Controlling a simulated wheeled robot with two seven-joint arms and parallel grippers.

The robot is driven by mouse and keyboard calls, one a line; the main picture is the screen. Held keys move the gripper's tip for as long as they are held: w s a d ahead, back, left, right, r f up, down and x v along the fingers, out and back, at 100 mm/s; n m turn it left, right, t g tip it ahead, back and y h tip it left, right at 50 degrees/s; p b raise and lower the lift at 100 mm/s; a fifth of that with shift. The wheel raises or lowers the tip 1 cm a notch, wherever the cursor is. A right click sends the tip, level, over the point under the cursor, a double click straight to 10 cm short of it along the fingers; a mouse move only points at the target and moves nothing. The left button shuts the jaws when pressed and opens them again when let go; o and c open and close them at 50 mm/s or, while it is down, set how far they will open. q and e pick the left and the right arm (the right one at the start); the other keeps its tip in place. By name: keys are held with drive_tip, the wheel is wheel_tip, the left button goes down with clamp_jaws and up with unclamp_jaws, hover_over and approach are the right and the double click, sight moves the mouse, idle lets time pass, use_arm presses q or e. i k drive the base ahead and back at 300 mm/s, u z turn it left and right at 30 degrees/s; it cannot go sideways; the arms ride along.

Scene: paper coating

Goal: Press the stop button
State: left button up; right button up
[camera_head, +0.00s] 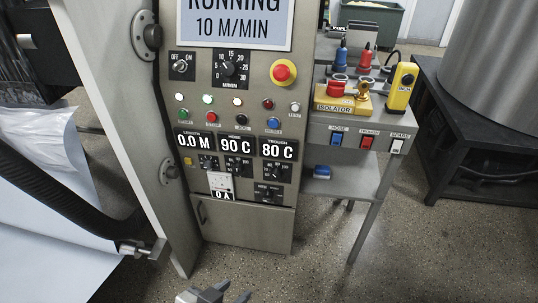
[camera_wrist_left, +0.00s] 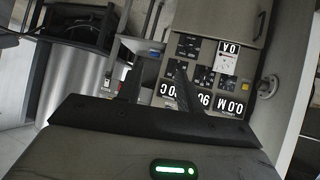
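The grey control panel (camera_head: 239,226) stands upright in the head view, with a screen (camera_head: 236,22) reading RUNNING 10 M/MIN. A row of small buttons crosses it: green (camera_head: 184,114), red (camera_head: 211,116), black (camera_head: 241,119) and blue (camera_head: 273,123). The red one appears to be the stop button, though its label is small. A larger red emergency knob (camera_head: 283,72) on yellow sits higher right. My left gripper (camera_head: 222,294) shows at the bottom edge, below and apart from the panel. Its fingers (camera_wrist_left: 157,84) are apart and empty. My right gripper is not in view.
A grey side table (camera_head: 345,181) right of the panel holds an isolator (camera_head: 343,100) and a yellow box (camera_head: 401,86). A large metal drum (camera_head: 500,60) stands farther right. A black roller-like part (camera_head: 60,190) and pale sheet lie left. The floor before the panel is clear.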

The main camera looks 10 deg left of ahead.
sight(211, 117)
drive_tip(key=z, duration=0.8)
drive_tip(key=i, duration=1.05)
drive_tip(key=u, duration=1.9)
